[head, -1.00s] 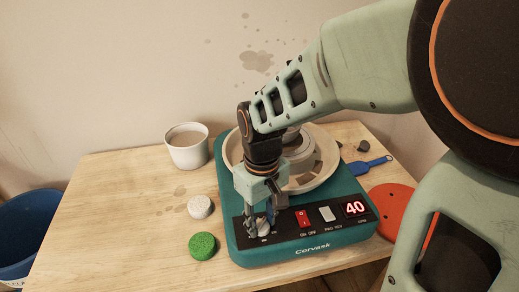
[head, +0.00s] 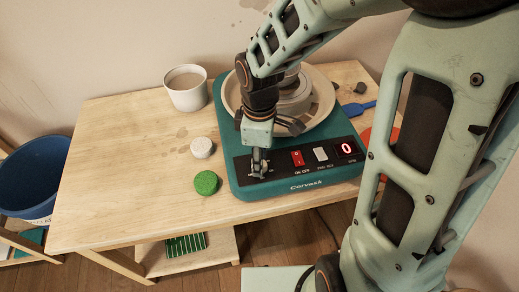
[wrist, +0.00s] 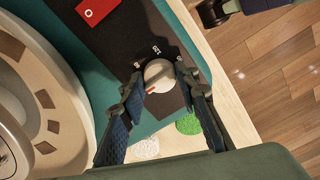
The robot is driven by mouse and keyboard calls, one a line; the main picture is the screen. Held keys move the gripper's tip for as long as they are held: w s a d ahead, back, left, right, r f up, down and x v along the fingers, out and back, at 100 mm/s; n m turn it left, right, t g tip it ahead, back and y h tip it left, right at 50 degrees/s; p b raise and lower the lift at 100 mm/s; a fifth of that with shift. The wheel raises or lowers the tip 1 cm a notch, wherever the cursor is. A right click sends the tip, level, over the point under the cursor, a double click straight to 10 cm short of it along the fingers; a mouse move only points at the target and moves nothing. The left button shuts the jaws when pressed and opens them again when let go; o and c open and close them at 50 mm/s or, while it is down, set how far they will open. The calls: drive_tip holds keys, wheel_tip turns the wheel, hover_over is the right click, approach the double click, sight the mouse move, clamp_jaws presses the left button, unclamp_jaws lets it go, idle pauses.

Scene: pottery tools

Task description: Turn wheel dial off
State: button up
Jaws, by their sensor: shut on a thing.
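The teal pottery wheel (head: 300,184) stands on the wooden table, with a black control panel along its front. The wheel dial (wrist: 159,75) is a pale round knob with a reddish pointer line, near the panel's left end. My gripper (head: 258,165) points down over that end and is shut on the dial, with a dark finger on each side in the wrist view (wrist: 156,88). In the head view my gripper mostly hides the dial. A red rocker switch (head: 297,158) and a pale button (head: 321,154) sit right of the dial.
A white cup (head: 187,97), a white sponge (head: 202,148) and a green sponge (head: 206,183) stand left of the wheel. A blue tool (head: 358,108) and a red disc lie to its right. A blue bucket (head: 30,180) stands left of the table.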

idle(0.4)
drive_tip(key=o, duration=1.2)
drive_tip(key=shift+c, duration=0.2)
drive_tip(key=shift+r, duration=0.1)
wheel_tip(320, 180, up, 12)
